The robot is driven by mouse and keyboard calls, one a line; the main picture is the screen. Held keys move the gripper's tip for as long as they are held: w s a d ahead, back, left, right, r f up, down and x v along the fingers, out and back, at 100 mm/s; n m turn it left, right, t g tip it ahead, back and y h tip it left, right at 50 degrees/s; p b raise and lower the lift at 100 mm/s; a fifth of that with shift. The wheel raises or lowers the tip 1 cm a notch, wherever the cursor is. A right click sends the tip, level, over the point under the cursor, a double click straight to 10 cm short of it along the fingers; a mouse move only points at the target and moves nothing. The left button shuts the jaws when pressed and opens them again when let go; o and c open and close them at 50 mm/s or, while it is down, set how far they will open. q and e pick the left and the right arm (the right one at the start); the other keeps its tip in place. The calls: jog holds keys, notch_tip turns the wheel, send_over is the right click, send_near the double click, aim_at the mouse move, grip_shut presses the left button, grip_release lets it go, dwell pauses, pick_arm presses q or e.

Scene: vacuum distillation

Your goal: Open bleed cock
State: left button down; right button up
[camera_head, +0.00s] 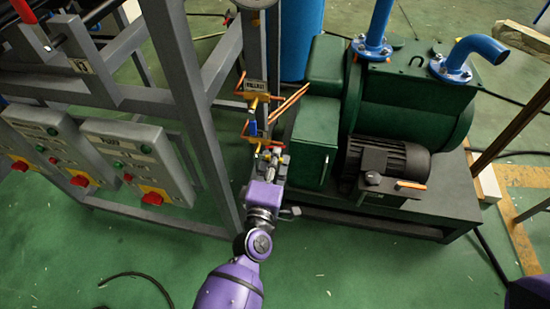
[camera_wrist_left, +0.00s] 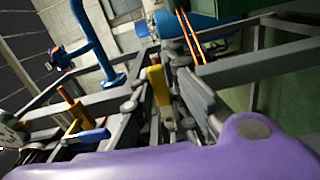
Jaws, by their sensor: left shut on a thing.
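My left gripper (camera_head: 271,155) reaches in from below, at the pipework beside the grey frame. It is shut on a small yellow handle, which shows between its fingers in the left wrist view (camera_wrist_left: 158,86). This handle appears to be the bleed cock's lever; its body is mostly hidden by the fingers. The gripper also shows in the left wrist view (camera_wrist_left: 161,75). A blue-handled valve (camera_head: 253,127) sits just above the gripper in the head view and is apart from it. My right gripper is not in view.
A green pump (camera_head: 405,100) with a black motor (camera_head: 385,160) stands right of the pipework. Grey frame posts (camera_head: 185,80) and control boxes (camera_head: 140,160) with red knobs stand close on the left. Orange tubes (camera_head: 290,102) run above the gripper. The green floor is open below.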

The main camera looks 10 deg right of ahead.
pick_arm(q)
jog(key=c, duration=1.7)
grip_release()
jog(key=v, duration=1.2)
